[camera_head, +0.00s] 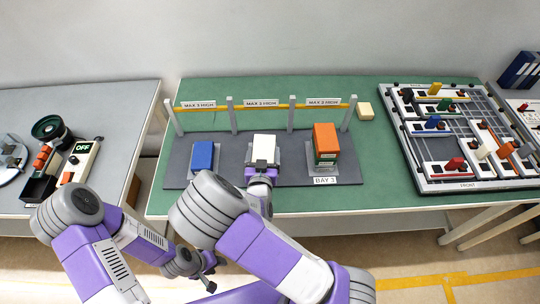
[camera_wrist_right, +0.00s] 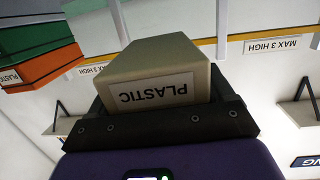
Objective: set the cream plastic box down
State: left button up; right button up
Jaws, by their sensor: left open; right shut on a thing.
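The cream plastic box (camera_head: 264,148) is at the middle bay of the dark rack base, between the blue box and the orange box. In the right wrist view the box (camera_wrist_right: 158,62) carries an upside-down "PLASTIC" label and sits between black fingers. My right gripper (camera_head: 262,174) is shut on it from the near side. I cannot tell whether its underside touches the bay's pad. My left gripper (camera_head: 207,275) is open and empty, low in front of the table and away from the box.
A blue box (camera_head: 203,156) stands in the left bay. An orange box (camera_head: 325,138) sits on a green one in the right bay. Posts and a yellow rail (camera_head: 262,105) with height signs stand behind. Another cream block (camera_head: 365,110) lies on the green table (camera_head: 390,195).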

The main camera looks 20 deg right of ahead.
aim_at(262, 142)
jog(key=shift+n+t+y, duration=0.3)
jog(key=shift+n+y, duration=0.2)
jog(key=shift+y, duration=0.1)
jog(key=w+r+b, duration=0.1)
jog(key=w+r, duration=0.1)
jog(key=w+d+r, duration=0.1)
jog(key=w+r, duration=0.1)
jog(key=w, duration=0.1)
jog(key=shift+w+r+b, duration=0.1)
jog(key=shift+r+b, duration=0.15)
jog(key=shift+b, duration=0.15)
notch_tip(262, 142, down, 5)
jog(key=shift+w+f+b, duration=0.1)
jog(key=shift+f+b, duration=0.05)
jog(key=shift+b, duration=0.7)
jog(key=shift+f+b, duration=0.55)
jog(key=shift+f, duration=1.6)
jog(key=shift+f, duration=0.1)
jog(key=o, duration=1.1)
